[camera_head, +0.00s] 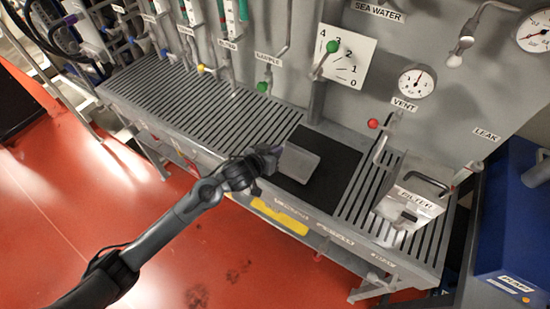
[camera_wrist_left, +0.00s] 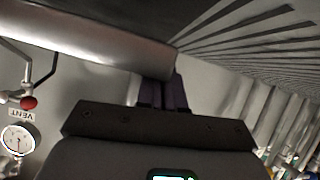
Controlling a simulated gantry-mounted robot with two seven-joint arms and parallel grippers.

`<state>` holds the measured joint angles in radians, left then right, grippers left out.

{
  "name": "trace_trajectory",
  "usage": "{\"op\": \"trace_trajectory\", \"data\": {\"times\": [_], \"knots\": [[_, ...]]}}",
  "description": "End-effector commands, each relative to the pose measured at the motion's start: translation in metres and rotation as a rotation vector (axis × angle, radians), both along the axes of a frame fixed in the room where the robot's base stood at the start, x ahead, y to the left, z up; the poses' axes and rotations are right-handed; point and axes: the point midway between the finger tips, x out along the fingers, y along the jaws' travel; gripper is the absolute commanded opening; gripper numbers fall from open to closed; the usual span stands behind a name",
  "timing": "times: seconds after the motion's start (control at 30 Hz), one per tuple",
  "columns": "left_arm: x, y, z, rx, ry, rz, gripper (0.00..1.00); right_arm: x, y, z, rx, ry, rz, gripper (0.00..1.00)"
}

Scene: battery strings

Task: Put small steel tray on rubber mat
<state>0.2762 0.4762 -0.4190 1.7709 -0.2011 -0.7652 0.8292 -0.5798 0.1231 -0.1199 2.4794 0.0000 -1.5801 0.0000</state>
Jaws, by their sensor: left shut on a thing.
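The small steel tray (camera_head: 298,163) is a grey rectangular tray over the left part of the black rubber mat (camera_head: 340,165) in the head view. My left gripper (camera_head: 274,157) is shut on the tray's left edge. In the left wrist view the tray (camera_wrist_left: 90,45) shows as a rounded metal edge, with the fingers (camera_wrist_left: 162,92) against it. The dark mat (camera_wrist_left: 150,15) is behind it at the top of that view. I cannot tell whether the tray touches the mat. My right gripper is not in view.
The mat lies on a slatted grey bench (camera_head: 190,110). A steel filter box (camera_head: 412,200) stands to the right of the mat. A red knob (camera_head: 373,124) and gauge (camera_head: 417,81) are on the back panel.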

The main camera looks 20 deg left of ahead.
Motion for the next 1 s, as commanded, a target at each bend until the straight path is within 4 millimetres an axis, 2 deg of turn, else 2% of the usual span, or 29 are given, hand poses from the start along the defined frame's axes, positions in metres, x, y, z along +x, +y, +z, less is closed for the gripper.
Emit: {"op": "trace_trajectory", "data": {"times": [0.17,0.4,0.83,0.87,1.0], "knots": [[0.000,0.000,-0.011,0.000,0.001,-0.001,0.00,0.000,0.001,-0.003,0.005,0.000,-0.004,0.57],[0.000,0.000,-0.038,0.001,0.000,0.000,0.00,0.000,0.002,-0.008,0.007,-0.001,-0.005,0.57],[0.000,0.000,-0.043,0.000,-0.001,0.000,0.00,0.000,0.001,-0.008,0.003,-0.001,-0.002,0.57],[0.000,0.000,-0.043,0.001,-0.001,0.000,0.10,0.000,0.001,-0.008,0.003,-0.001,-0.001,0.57],[0.000,0.000,-0.043,0.001,0.000,0.000,0.32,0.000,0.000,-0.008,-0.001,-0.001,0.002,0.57]]}}
